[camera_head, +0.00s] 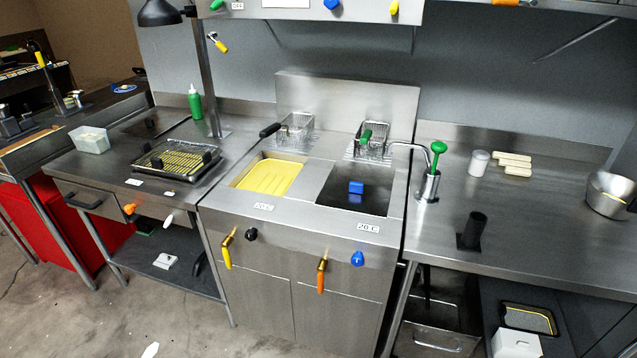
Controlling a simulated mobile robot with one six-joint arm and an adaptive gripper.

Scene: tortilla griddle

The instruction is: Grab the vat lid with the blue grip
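The blue grip (356,187) is a small block standing up from the dark, shiny vat lid (338,200). The lid lies flat over the right vat of the steel fryer (310,222), and the grip's reflection shows on it. The left vat (268,178) is uncovered and shows yellow inside. My gripper is not in view, so its distance from the lid cannot be told.
Two wire baskets (296,128) (373,140) stand behind the vats; the right one has a green handle. A green-topped pump (430,180) rises right of the lid, its spout reaching left. Colored handles line the fryer front. Open floor (180,335) lies in front.

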